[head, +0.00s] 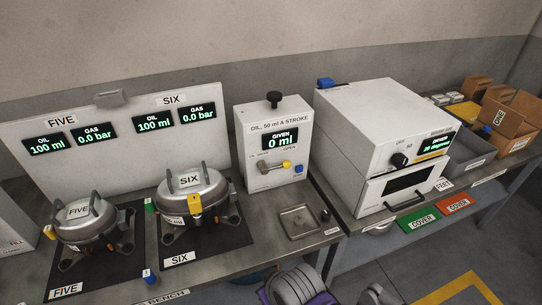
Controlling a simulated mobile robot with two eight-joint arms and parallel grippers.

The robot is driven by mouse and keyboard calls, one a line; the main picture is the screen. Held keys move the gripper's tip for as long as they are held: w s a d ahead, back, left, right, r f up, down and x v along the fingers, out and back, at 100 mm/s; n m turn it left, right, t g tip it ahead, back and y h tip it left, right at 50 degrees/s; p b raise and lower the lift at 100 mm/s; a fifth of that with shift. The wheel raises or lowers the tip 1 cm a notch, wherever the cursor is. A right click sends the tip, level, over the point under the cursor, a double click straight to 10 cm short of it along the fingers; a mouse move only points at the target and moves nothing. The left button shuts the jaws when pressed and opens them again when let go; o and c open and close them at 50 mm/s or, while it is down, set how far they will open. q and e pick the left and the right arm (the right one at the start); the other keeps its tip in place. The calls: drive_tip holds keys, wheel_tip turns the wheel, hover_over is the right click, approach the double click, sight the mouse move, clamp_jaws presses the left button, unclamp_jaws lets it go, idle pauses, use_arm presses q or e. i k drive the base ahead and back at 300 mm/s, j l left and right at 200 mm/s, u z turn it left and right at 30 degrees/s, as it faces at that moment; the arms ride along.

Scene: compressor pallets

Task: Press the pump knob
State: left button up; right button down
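The pump is a white box (260,132) on the bench, labelled "OIL, 50 ml A STROKE". Its black knob (274,98) stands up on a short stem on the top face. Its display (283,140) reads "GIVEN 0 ml". A small lever with a yellow end (285,165) and a blue part (298,169) are on its front. A shallow metal tray (299,222) lies in front of the pump. Neither of my grippers shows in the head view, and nothing touches the knob.
Compressors FIVE (82,226) and SIX (190,200) stand on dark mats at the left. The panel behind (136,165) reads 100 ml and 0.0 bar for both. A white oven-like machine (355,125) stands right of the pump. Cartons (508,110) are farther right.

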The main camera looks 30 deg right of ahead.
sight(273, 97)
drive_tip(key=k+j+z, duration=0.15)
drive_tip(key=j+z, duration=0.15)
drive_tip(key=k+j+z, duration=0.2)
drive_tip(key=j+z, duration=0.15)
drive_tip(key=k+j+z, duration=0.3)
drive_tip(key=i+j, duration=0.1)
drive_tip(key=j, duration=0.05)
